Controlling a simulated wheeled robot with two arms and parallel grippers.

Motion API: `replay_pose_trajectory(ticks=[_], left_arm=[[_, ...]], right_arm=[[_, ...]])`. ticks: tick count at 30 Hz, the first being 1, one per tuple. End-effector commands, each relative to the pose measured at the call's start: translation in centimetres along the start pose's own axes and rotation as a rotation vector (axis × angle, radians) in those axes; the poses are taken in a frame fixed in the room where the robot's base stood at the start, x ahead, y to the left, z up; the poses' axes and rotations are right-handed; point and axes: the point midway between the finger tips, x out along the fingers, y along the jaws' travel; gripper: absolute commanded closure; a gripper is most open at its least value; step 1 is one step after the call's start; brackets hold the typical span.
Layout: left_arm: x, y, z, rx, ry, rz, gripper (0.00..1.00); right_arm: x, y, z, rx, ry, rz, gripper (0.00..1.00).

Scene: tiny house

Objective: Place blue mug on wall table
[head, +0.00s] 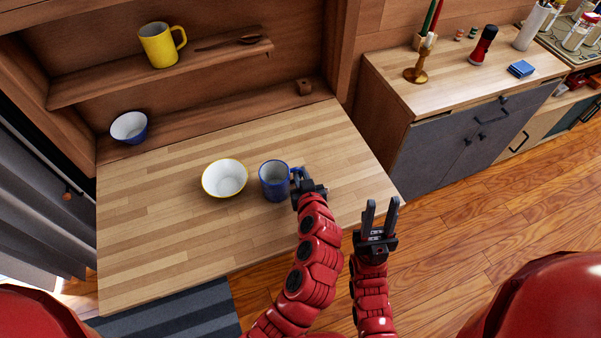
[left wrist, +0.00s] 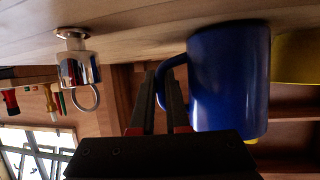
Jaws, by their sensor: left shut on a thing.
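The blue mug (head: 274,184) is upright at the wall table (head: 150,235), right of a white bowl. My left gripper (head: 308,186) is at the mug's right side, shut on its handle. In the left wrist view, which is upside down, the mug (left wrist: 230,80) is on the right with its handle at the fingers (left wrist: 167,90). Its base meets the tabletop or is very close to it; I cannot tell which. My right gripper (head: 381,218) is open and empty, beyond the table's right front corner.
A white bowl with a yellow rim (head: 225,178) stands close left of the mug. A blue-and-white bowl (head: 129,127) is at the back left; a yellow mug (head: 160,45) is on the shelf above. A shiny metal cup-like thing (left wrist: 78,68) shows in the wrist view. The table's front left is clear.

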Motion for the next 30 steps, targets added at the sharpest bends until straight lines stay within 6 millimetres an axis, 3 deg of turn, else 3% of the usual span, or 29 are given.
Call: replay_pose_trajectory(ticks=[4,5,6,10,21,30], left_arm=[[0.1,0.0,0.3,0.0,0.002,0.001,1.0],[0.1,0.0,0.3,-0.001,0.001,0.001,0.85],[0.1,0.0,0.2,-0.001,0.001,0.001,0.78],[0.1,0.0,0.2,-0.001,0.0,0.001,0.57],[-0.4,0.1,0.0,0.0,0.001,0.003,0.57],[-6.5,0.3,0.2,-0.001,0.001,0.009,0.57]], right_arm=[[-0.5,0.0,0.1,0.0,0.0,0.0,0.64],[-0.5,0.0,0.1,0.0,0.0,0.0,0.64],[-0.4,0.0,0.1,0.0,0.0,0.0,0.64],[-0.4,0.0,0.1,0.0,0.0,0.0,0.64],[-0.1,0.0,0.0,0.0,0.0,0.0,0.64],[-1.3,-0.1,0.2,0.0,0.0,0.0,0.64]])
